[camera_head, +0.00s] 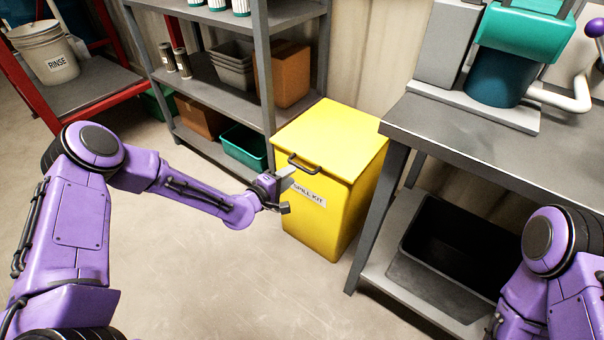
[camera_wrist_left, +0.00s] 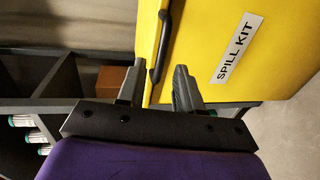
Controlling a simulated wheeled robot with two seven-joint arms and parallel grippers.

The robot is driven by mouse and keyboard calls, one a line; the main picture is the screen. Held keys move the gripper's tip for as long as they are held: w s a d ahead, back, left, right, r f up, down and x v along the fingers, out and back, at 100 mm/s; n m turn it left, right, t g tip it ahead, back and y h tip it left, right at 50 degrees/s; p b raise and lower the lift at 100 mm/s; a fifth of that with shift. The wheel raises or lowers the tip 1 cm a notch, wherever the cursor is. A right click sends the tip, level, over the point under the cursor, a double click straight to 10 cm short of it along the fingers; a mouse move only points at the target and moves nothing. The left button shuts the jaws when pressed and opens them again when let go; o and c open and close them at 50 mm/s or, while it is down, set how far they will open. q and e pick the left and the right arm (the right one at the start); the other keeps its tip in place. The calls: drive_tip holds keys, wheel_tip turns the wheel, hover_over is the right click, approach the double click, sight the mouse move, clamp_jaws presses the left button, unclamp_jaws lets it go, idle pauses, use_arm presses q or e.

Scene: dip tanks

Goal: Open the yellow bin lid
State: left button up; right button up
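The yellow bin (camera_head: 320,218), labelled SPILL KIT, stands on the floor with its yellow lid (camera_head: 335,138) closed. A dark handle (camera_head: 304,164) sits at the lid's front edge. My left gripper (camera_head: 287,191) is at the bin's front, close to the handle's left end. In the left wrist view, its two fingers (camera_wrist_left: 158,72) are apart with nothing held. The handle (camera_wrist_left: 159,52) shows there between and beyond the fingertips; I cannot tell whether they touch it. My right arm shows at the lower right of the head view, but its gripper is out of frame.
A grey shelf (camera_head: 205,80) with boxes and tubs stands left of and behind the bin. A grey workbench (camera_head: 470,140) with a black tub (camera_head: 455,250) on its lower shelf stands close on the right. The floor (camera_head: 230,285) in front is clear.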

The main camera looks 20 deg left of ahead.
sight(300, 168)
use_arm(q)
drive_tip(key=b+x, duration=0.1)
drive_tip(key=x, duration=0.6)
drive_tip(key=shift+w+f, duration=0.1)
drive_tip(key=shift+w, duration=0.05)
clamp_jaws()
